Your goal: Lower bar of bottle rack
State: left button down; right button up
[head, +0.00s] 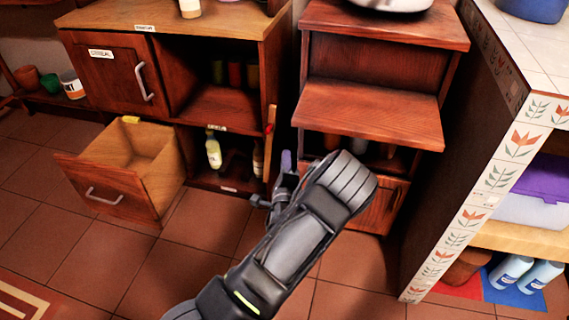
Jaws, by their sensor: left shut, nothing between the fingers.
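The bottle rack (228,187) is the low open compartment of the wooden cabinet. A pale yellow bottle (213,152) and a second bottle (257,160) stand in it. A narrow light wood bar (270,142) with a red patch stands upright at the compartment's right edge. My left gripper (285,168) is shut and empty, just right of the bar's lower end. I cannot tell whether it touches the bar. My forearm hides part of the cabinet to the right. My right gripper is not in view.
An open empty drawer (128,147) juts out left of the rack. A wooden flap (370,112) sticks out of the cabinet at the right, above my arm. A tiled counter (490,170) stands at the far right. The tiled floor (190,255) in front is clear.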

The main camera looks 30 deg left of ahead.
pick_arm(q)
jog(key=w+a+r+b, duration=0.1)
jog(key=w+a+b, duration=0.1)
jog(key=w+a, duration=0.2)
jog(key=shift+a+r, duration=0.35)
jog(key=shift+a, duration=1.15)
